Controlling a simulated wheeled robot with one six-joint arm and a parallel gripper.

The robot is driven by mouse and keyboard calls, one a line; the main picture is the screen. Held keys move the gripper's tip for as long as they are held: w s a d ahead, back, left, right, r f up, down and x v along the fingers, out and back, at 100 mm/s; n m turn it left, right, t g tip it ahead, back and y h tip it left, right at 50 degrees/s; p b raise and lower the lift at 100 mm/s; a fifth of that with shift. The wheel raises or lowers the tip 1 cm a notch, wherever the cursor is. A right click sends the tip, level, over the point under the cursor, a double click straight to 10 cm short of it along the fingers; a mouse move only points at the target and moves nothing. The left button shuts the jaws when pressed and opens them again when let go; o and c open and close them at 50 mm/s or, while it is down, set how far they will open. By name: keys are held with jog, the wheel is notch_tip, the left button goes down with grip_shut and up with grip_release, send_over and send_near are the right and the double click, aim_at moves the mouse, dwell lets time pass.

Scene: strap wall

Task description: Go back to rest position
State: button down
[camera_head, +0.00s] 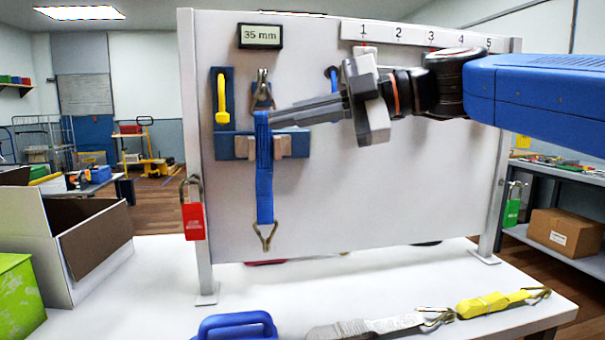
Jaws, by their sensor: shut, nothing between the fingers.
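My gripper (272,120) reaches in from the right in front of the white board (400,190). Its fingers point left, with their tips at the top of the blue strap (265,180). The fingers are shut, with nothing seen held between them. Whether the fingertips touch the strap, I cannot tell.
A yellow-handled hook (222,100) and a "35 mm" display (260,36) are on the board. Red (192,218) and green (512,205) padlocks hang at its sides. On the table are an open cardboard box (85,240), a blue handle (236,325), a grey strap (365,327) and a yellow strap (495,303).

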jog(key=s+d+f+m+t+h, duration=0.1)
jog(key=d+f+m+h, duration=0.2)
jog(key=d+f+m, duration=0.35)
jog(key=s+d+f+m+t+h, duration=0.15)
jog(key=d+f+m, duration=0.25)
jog(key=f, duration=0.6)
jog(key=s+d+f+m+h, duration=0.1)
jog(key=d+f+m+h, duration=0.35)
jog(key=f, duration=0.45)
jog(key=s+d+f+m+h, duration=0.3)
jog(key=d+f+m, duration=0.3)
jog(key=d+f, duration=0.3)
jog(key=s+d+f+m+h, duration=0.3)
jog(key=s+d+f+m, duration=0.2)
jog(key=d+f+m, duration=0.2)
notch_tip(320, 180, down, 5)
jog(key=shift+s+d+r, duration=0.2)
jog(key=shift+s+d, duration=0.2)
jog(key=shift+d, duration=0.6)
